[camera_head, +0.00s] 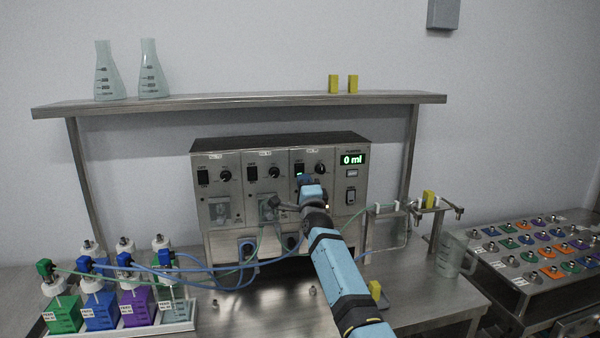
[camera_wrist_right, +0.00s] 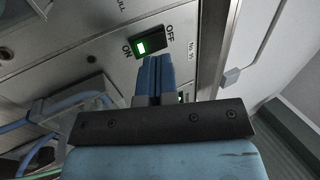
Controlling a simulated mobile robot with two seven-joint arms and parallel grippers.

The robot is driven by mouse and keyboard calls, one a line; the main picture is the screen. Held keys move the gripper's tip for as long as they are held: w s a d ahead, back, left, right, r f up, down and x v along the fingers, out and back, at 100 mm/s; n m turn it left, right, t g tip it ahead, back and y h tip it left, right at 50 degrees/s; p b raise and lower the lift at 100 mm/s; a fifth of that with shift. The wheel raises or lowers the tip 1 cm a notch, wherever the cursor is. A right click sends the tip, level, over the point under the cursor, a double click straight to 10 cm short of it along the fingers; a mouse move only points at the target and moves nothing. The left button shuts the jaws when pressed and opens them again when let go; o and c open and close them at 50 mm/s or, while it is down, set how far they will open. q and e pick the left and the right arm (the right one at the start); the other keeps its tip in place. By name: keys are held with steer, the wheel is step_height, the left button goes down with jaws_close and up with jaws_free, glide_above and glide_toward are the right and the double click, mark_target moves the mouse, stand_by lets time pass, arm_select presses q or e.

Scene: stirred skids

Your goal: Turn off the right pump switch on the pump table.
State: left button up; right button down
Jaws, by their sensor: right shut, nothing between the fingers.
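The pump unit (camera_head: 278,145) is a metal box on the steel pump table (camera_head: 440,300), with several switches and knobs. The right pump switch (camera_head: 299,170) is black with a green light. In the wrist view this switch (camera_wrist_right: 142,46) glows green, between the words ON and OFF. My right gripper (camera_head: 305,181) is in front of the right pump panel, just below that switch. Its blue fingers (camera_wrist_right: 154,68) are shut with nothing between them, close to the switch; whether they touch it I cannot tell. My left gripper is not in view.
Dark switches on the left (camera_head: 202,177) and middle (camera_head: 252,173) panels sit beside it. A display (camera_head: 352,159) reads 0 ml. Blue tubes (camera_head: 205,270) run to bottles at the left. A clear beaker (camera_head: 451,255) stands at the right. A shelf (camera_head: 240,101) is above.

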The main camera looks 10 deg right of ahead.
mark_target(300, 166)
steer(key=shift+w, duration=0.1)
steer(key=shift+w+r+b, duration=0.65)
steer(key=shift+w+r, duration=0.2)
steer(key=shift+w, duration=0.15)
steer(key=shift+b, duration=0.3)
stand_by(0.4)
stand_by(0.4)
steer(key=shift+w+b, duration=0.5)
steer(key=shift+b, duration=0.15)
steer(key=shift+s+p, duration=0.5)
steer(key=shift+s, duration=0.05)
